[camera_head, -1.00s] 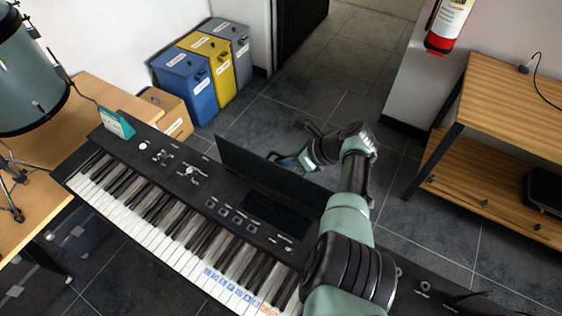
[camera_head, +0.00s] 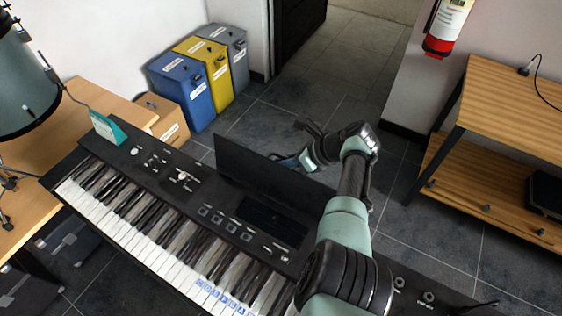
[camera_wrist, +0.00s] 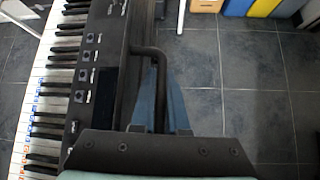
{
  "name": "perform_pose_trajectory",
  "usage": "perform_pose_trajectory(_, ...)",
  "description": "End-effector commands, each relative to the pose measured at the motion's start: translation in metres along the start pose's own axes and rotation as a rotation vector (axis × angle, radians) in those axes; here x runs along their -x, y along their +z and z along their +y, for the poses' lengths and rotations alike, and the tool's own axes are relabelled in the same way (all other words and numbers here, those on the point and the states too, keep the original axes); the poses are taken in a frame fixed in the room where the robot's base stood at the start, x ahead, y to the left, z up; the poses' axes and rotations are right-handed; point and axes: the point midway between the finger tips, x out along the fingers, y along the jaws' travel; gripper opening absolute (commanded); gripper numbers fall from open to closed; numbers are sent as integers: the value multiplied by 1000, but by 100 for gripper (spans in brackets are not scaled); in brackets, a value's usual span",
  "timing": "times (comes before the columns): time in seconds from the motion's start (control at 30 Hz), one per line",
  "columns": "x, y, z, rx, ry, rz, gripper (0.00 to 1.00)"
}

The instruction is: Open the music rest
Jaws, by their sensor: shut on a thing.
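The music rest (camera_head: 250,168) is a flat black panel standing raised along the back of the black keyboard (camera_head: 165,180). In the wrist view the music rest (camera_wrist: 122,75) shows nearly edge-on as a dark strip beside the keyboard (camera_wrist: 85,75). My gripper (camera_head: 286,160) is at the rear side of the panel near its upper edge, partly hidden by it. The exact contact is hard to see.
Blue (camera_head: 183,92), yellow (camera_head: 205,75) and grey bins stand behind the keyboard with a cardboard box (camera_head: 163,120). A teal card (camera_head: 108,128) sits at the keyboard's left end. A wooden shelf (camera_head: 510,105) stands at right.

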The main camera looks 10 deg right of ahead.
Motion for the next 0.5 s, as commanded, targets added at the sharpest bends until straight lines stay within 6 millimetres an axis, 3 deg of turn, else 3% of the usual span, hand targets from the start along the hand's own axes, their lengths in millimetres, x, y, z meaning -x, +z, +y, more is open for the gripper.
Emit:
perform_pose_trajectory(0.1, -3, -4, 3, -5, 9, 6, 0)
perform_pose_trajectory(0.13, -3, -4, 3, -5, 9, 6, 16)
perform_pose_trajectory(0.2, -3, -4, 3, -5, 9, 6, 24)
perform_pose_trajectory(0.5, 3, -1, 1, -2, 4, 2, 24)
